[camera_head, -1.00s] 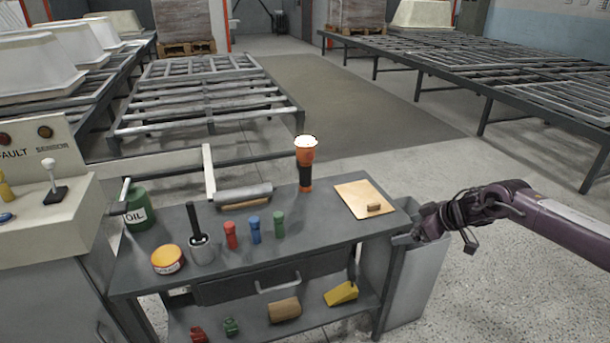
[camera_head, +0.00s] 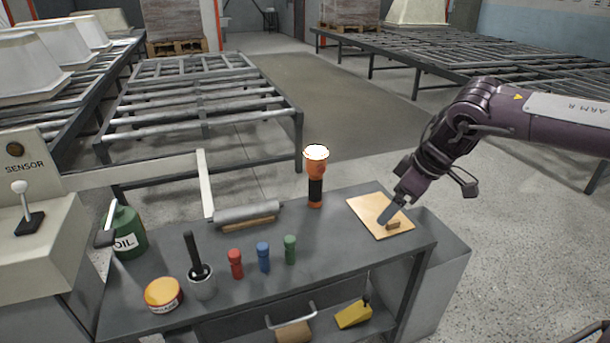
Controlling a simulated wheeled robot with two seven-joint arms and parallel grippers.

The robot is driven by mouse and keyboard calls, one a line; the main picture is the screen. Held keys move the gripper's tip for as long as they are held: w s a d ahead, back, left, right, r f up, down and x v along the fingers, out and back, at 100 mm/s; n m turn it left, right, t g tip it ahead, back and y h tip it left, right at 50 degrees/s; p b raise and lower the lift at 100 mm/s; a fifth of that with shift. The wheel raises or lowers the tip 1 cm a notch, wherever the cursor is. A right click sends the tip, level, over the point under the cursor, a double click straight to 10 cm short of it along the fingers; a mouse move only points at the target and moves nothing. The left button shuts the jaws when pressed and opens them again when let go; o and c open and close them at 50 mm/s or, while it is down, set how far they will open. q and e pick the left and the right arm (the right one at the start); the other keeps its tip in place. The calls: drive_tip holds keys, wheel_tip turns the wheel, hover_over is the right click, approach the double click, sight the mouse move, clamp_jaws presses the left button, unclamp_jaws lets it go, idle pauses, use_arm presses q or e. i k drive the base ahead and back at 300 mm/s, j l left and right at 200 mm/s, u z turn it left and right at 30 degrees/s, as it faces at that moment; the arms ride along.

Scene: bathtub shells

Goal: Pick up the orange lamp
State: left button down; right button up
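The orange lamp (camera_head: 316,167) is a flashlight with an orange head, a black grip and an orange base. It stands upright on the grey workbench (camera_head: 345,240) near its back edge, its bright white lens facing up. My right gripper (camera_head: 389,214) points down over the tan board (camera_head: 366,206) at the bench's right end, to the right of the lamp and apart from it. Its fingers look like one narrow grey shape, so I cannot tell whether they are open or shut. My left gripper is not in view.
Red (camera_head: 235,264), blue (camera_head: 263,257) and green (camera_head: 290,250) small items stand in front of the lamp. A roller (camera_head: 246,213) lies left of it. A small brown block (camera_head: 393,225) is on the board. An oil can (camera_head: 126,232) stands at left.

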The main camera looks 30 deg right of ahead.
sight(315, 155)
drive_tip(key=i, duration=1.05)
